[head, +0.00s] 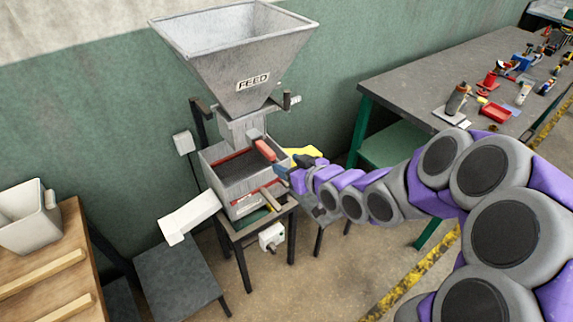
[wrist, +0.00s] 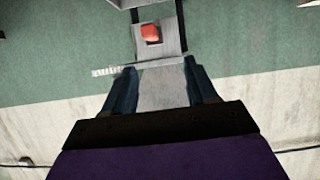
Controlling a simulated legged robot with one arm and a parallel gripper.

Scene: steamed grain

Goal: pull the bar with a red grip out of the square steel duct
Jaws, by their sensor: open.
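The square steel duct (head: 236,131) is the grey neck under the hopper marked FEED. The bar's red grip (head: 264,150) sticks out at the duct's front right, above the dark-topped box; the rest of the bar is mostly hidden. In the wrist view the red grip (wrist: 150,33) shows nearly end-on against the grey duct (wrist: 172,43), beyond my fingertips and slightly left of their middle. My gripper (head: 283,170) is close to the right of the grip in the head view. Its fingers are apart in the wrist view (wrist: 158,70), with no object held between them.
The hopper (head: 240,50) rises above the duct. A box with a dark top (head: 236,168) stands below on a stand. A white chute (head: 188,216) slopes left. A workbench (head: 420,88) with small items is right; a wooden table (head: 40,262) is left.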

